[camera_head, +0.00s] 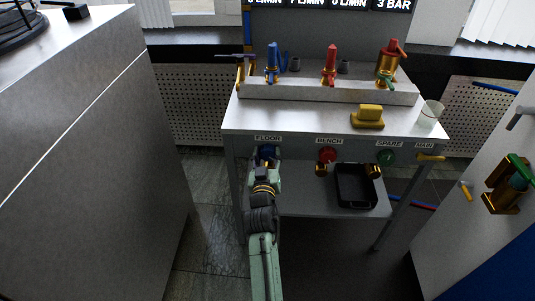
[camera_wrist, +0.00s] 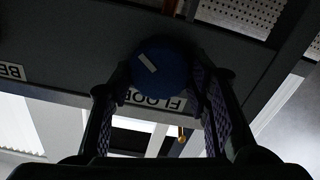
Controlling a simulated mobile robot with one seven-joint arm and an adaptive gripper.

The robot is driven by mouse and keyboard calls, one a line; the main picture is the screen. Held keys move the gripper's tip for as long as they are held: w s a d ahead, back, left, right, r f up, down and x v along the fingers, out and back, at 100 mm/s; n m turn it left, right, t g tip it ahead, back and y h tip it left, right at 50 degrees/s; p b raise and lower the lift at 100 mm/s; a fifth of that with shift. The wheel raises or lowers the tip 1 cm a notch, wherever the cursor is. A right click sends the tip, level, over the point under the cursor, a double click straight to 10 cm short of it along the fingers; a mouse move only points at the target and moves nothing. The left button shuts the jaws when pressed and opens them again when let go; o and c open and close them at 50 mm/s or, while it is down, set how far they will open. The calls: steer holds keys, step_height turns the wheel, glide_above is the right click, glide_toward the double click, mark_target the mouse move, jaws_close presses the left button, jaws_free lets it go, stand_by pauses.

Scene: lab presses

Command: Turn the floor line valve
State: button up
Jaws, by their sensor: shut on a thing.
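The floor line valve is a round blue knob (camera_head: 267,152) under the FLOOR label on the front edge of the bench. In the wrist view the blue knob (camera_wrist: 160,69) shows a pale slanted mark on its face, and the FLOOR label appears upside down beside it. My gripper (camera_head: 265,166) reaches up to the knob from below in the head view. In the wrist view the fingers of my gripper (camera_wrist: 163,80) lie on either side of the knob and are shut on it. In the head view my gripper hides part of the knob.
A red BENCH knob (camera_head: 327,155), a green SPARE knob (camera_head: 386,157) and a yellow MAIN handle (camera_head: 430,157) line the same edge. A black bin (camera_head: 356,205) sits on the lower shelf (camera_head: 300,205). A grey cabinet (camera_head: 80,170) stands left, with floor between.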

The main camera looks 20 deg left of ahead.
steer(key=n+p, duration=0.1)
steer(key=n, duration=0.2)
steer(key=n+p, duration=0.1)
steer(key=n, duration=0.2)
steer(key=shift+a+r+p, duration=0.1)
steer(key=shift+r+p, duration=0.1)
steer(key=shift+p, duration=0.15)
steer(key=n+p, duration=0.1)
steer(key=n, duration=0.2)
steer(key=n+p, duration=0.1)
steer(key=n, duration=0.2)
steer(key=shift+a+f+n+p, duration=0.1)
steer(key=shift+f+n+p, duration=0.1)
steer(key=shift+n+p, duration=0.2)
steer(key=o, duration=1.2)
steer(key=shift+f, duration=0.1)
steer(key=shift+c, duration=0.2)
steer(key=shift+s, duration=0.1)
steer(key=v, duration=0.7)
steer(key=shift+s, duration=0.2)
